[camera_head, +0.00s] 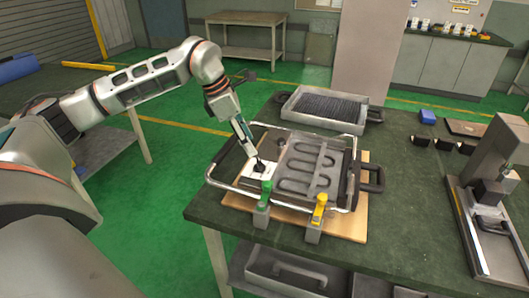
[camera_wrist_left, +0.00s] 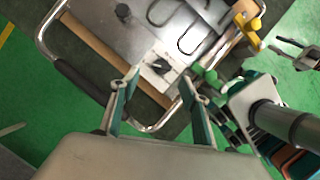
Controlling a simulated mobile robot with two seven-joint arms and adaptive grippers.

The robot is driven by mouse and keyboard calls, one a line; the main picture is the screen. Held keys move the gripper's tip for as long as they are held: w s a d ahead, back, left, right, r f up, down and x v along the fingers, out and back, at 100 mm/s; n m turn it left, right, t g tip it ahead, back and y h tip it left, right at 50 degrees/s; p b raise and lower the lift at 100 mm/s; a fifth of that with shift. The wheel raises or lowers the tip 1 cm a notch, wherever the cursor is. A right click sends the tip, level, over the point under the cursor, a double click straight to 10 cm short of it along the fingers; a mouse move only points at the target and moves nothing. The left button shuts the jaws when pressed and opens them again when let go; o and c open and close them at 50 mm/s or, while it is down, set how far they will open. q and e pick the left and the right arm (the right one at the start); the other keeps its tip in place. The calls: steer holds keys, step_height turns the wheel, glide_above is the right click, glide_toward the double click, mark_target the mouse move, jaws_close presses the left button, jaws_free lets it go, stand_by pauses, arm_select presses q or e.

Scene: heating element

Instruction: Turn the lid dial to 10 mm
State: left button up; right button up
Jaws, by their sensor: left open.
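The heating device (camera_head: 300,165) sits on a wooden board on the green table, its heating coil showing at right. The lid dial is a small black knob (camera_head: 259,167) on a white plate at its left side; the knob (camera_wrist_left: 161,67) also shows in the left wrist view. The scale marks are too small to read. My left gripper (camera_head: 252,150) points down just above the dial. In the wrist view its fingers (camera_wrist_left: 160,80) are apart, with the dial just beyond and between their tips. A gripper-like part (camera_wrist_left: 291,53), seemingly my right gripper, shows at the wrist view's right edge; its jaws are unclear.
A green clamp (camera_head: 265,194) and a yellow clamp (camera_head: 319,208) stand at the device's front edge. A metal handle bar (camera_head: 217,173) curves around its left side. A tray (camera_head: 325,108) lies behind, and a grey machine (camera_head: 491,200) stands at right.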

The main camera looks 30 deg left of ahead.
mark_target(259, 161)
arm_select(q)
steer(key=x, duration=0.3)
steer(key=shift+s+d+f, duration=0.15)
steer(key=shift+s+f, duration=0.1)
steer(key=shift+s, duration=0.05)
steer(key=shift+x, duration=1.2)
steer(key=shift+w+d+f+b, duration=0.2)
steer(key=shift+w+f+b, duration=0.1)
steer(key=shift+f, duration=0.35)
arm_select(e)
steer(key=shift+s+f, duration=0.5)
steer(key=shift+s, duration=0.15)
arm_select(q)
steer(key=c, duration=1.1)
